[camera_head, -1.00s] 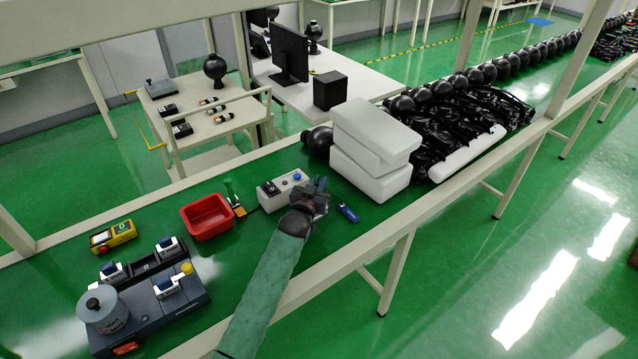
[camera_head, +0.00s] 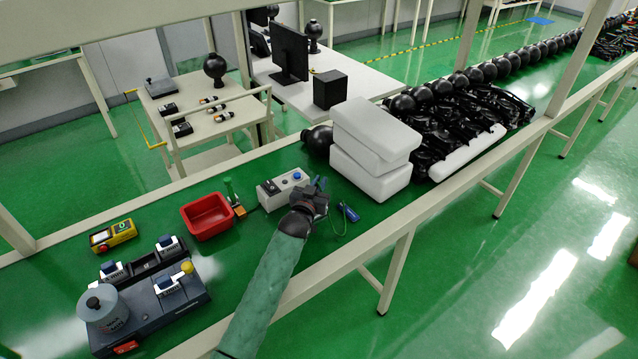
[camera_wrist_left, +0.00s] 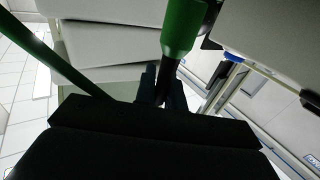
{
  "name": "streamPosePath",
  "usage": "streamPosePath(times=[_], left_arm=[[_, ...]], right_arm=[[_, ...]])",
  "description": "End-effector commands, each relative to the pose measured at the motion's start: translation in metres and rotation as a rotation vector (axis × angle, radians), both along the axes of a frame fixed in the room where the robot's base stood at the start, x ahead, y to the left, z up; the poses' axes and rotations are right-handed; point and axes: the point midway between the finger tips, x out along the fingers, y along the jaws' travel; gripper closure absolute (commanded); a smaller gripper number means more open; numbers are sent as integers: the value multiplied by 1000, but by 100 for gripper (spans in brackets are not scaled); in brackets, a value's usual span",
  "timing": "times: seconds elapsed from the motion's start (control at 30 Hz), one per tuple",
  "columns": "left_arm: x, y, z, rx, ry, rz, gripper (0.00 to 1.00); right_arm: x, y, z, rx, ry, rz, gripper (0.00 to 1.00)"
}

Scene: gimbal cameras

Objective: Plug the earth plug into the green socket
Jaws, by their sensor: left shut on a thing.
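My left gripper (camera_head: 320,190) is over the table beside the grey-white control box (camera_head: 284,189), which has a blue knob. In the left wrist view its fingers (camera_wrist_left: 163,90) are shut on the dark stem of a green plug (camera_wrist_left: 181,30), which I take to be the earth plug. In the head view the gripper hides most of the plug. A thin green cable (camera_head: 341,234) loops below the gripper near a small blue device (camera_head: 348,212). I cannot make out a green socket; the arm may hide part of the box.
White blocks (camera_head: 372,180) are stacked close to the right of the gripper. A red bin (camera_head: 207,218) and an upright green-handled item (camera_head: 230,190) stand left of the box.

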Motion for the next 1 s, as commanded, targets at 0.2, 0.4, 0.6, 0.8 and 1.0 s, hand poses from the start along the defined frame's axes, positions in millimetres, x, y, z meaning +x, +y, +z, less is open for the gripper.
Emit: streamPosePath(times=[0.2,0.4,0.6,0.8,1.0], left_arm=[[0,0,-5,0,0,0,100],[0,0,-9,0,1,0,100],[0,0,-10,1,2,0,100],[0,0,-10,1,2,0,65],[0,0,-9,0,1,0,63]], right_arm=[[0,0,-2,0,0,0,64],[0,0,-4,0,0,0,64],[0,0,-4,0,0,0,64],[0,0,-4,0,0,0,64],[0,0,-4,0,0,0,64]])
